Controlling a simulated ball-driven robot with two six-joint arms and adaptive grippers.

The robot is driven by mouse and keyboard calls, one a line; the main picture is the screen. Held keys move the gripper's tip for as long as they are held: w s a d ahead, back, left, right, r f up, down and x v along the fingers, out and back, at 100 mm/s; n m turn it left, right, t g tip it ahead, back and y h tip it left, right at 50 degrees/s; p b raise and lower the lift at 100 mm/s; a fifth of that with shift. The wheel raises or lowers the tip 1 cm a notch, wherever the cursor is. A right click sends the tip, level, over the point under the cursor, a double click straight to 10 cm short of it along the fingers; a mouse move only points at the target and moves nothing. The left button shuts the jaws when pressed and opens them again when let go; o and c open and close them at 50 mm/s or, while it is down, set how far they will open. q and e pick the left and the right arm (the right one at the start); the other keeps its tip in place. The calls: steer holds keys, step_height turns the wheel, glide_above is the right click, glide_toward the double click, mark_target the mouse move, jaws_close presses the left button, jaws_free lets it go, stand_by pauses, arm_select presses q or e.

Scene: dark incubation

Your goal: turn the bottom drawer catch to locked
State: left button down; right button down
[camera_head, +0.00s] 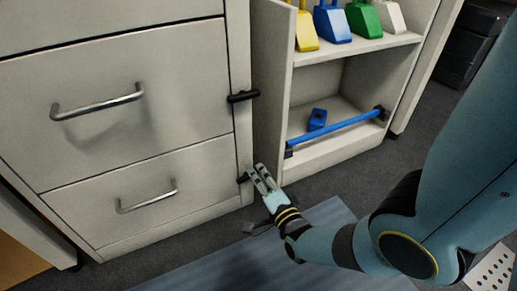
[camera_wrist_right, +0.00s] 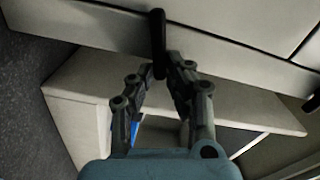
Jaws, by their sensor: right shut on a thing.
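The bottom drawer catch (camera_head: 242,178) is a small black lever on the cabinet's front edge post, beside the bottom drawer (camera_head: 125,195). My right gripper (camera_head: 256,172) is at this catch and covers part of it. In the right wrist view the catch is a dark bar (camera_wrist_right: 158,35) whose end lies between the fingertips of my right gripper (camera_wrist_right: 160,65), which is shut on it. The bottom drawer looks closed. The exact angle of the catch is hard to tell in the head view. My left gripper is not in view.
A second black catch (camera_head: 243,96) sits higher on the post, beside the upper drawer (camera_head: 75,110). To the right, an open shelf unit (camera_head: 340,60) holds coloured scoop-like things, with a blue bar (camera_head: 340,132) across its low compartment. A blue-grey mat (camera_head: 220,262) lies on the floor.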

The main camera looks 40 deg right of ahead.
steer(key=shift+d+f+m, duration=0.1)
steer(key=shift+f+m, duration=0.15)
steer(key=shift+m, duration=0.55)
steer(key=shift+d+f+m, duration=0.1)
steer(key=shift+f+m, duration=0.1)
steer(key=shift+m, duration=0.9)
steer(key=c, duration=1.3)
jaws_free()
steer(key=shift+a+r, duration=0.1)
steer(key=shift+r, duration=4.9)
